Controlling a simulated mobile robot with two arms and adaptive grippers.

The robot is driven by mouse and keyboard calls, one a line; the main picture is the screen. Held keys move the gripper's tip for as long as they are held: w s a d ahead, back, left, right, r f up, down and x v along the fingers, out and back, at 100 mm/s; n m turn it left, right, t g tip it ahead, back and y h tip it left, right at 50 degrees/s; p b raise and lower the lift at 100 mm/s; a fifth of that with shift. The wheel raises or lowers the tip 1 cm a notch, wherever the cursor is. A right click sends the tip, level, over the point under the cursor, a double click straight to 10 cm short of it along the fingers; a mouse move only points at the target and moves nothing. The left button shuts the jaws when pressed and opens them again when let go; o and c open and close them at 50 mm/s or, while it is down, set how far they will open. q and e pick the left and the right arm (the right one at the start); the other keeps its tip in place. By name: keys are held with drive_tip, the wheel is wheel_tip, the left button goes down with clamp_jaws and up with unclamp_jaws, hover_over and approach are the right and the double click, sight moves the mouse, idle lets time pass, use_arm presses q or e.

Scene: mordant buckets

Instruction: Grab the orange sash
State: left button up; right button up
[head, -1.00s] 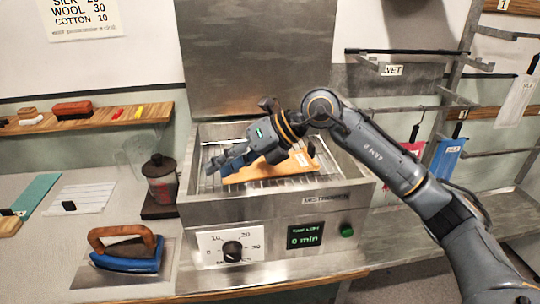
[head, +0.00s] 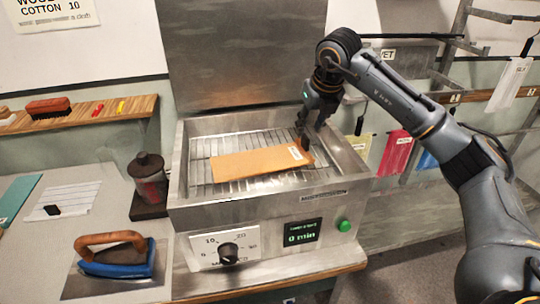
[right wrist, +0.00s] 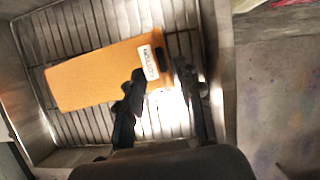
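The orange sash (head: 255,163) lies flat on the wire rack inside an open steel steamer (head: 262,197). A white label and a small dark tab are at its right end. It also shows in the right wrist view (right wrist: 98,72), with the label reading COTTON. My right gripper (head: 305,138) points down at the sash's right end. In the right wrist view its two dark fingers (right wrist: 162,92) are spread apart, with the tab end just ahead of the gap. I cannot tell whether either finger touches the sash. My left gripper is not in view.
The steamer's front has a dial (head: 228,252), a display reading 0 min (head: 301,232) and a green button (head: 344,225). A blue iron (head: 118,260) and a dark-lidded jar (head: 149,178) stand left. Hanging cloths (head: 395,152) and rails are at right. The steamer's raised lid stands behind.

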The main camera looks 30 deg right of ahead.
sight(306, 136)
drive_tip(key=p+x, duration=0.2)
drive_tip(key=x, duration=0.2)
drive_tip(key=shift+w+d+f, duration=0.1)
drive_tip(key=shift+w+f, duration=0.05)
drive_tip(key=shift+f, duration=0.15)
drive_tip(key=shift+w+d+f, duration=0.1)
drive_tip(key=shift+w+f, duration=0.15)
drive_tip(key=shift+f, duration=0.25)
clamp_jaws()
